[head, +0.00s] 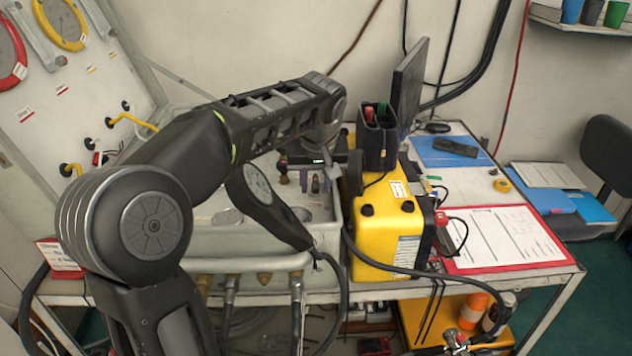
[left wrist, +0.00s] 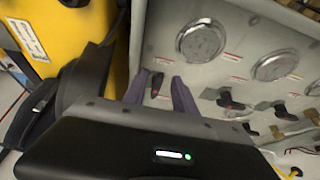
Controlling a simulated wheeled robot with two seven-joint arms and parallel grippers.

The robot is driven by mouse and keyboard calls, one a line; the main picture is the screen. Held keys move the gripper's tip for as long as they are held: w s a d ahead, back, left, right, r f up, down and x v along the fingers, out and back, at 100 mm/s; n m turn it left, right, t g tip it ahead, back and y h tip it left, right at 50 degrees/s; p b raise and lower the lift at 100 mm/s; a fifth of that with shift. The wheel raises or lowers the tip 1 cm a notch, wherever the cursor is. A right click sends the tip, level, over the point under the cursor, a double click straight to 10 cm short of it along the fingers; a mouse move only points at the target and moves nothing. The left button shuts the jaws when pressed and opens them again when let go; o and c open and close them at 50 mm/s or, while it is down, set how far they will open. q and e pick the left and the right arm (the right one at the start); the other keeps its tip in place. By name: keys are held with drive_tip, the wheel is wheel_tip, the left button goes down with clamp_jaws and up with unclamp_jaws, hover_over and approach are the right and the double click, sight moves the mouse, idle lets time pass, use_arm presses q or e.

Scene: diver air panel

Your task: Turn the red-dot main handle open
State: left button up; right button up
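My left gripper (head: 315,184) reaches over the grey air panel (head: 318,213), its purple fingers apart. In the left wrist view, the two fingers of my left gripper (left wrist: 160,92) point at the panel face (left wrist: 215,75). A small dark handle with a reddish mark (left wrist: 156,84) shows between the fingertips; I cannot tell whether they touch it. Another dark handle with red on it (left wrist: 230,99) sits to its right. I cannot tell for certain which is the red-dot main handle. In the head view my arm hides much of the panel. My right gripper is not in view.
A yellow case (head: 385,240) stands close right of the gripper, with a black holder (head: 377,143) on top. Gauges (left wrist: 202,40) sit above the handles. Brass-fitted hoses (head: 264,277) hang along the panel's front. A red clipboard (head: 503,238) lies at right.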

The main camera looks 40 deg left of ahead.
use_arm(q)
drive_tip(key=shift+r, duration=0.1)
drive_tip(key=v, duration=0.7)
drive_tip(key=shift+r, duration=0.3)
drive_tip(key=shift+s+d, duration=0.1)
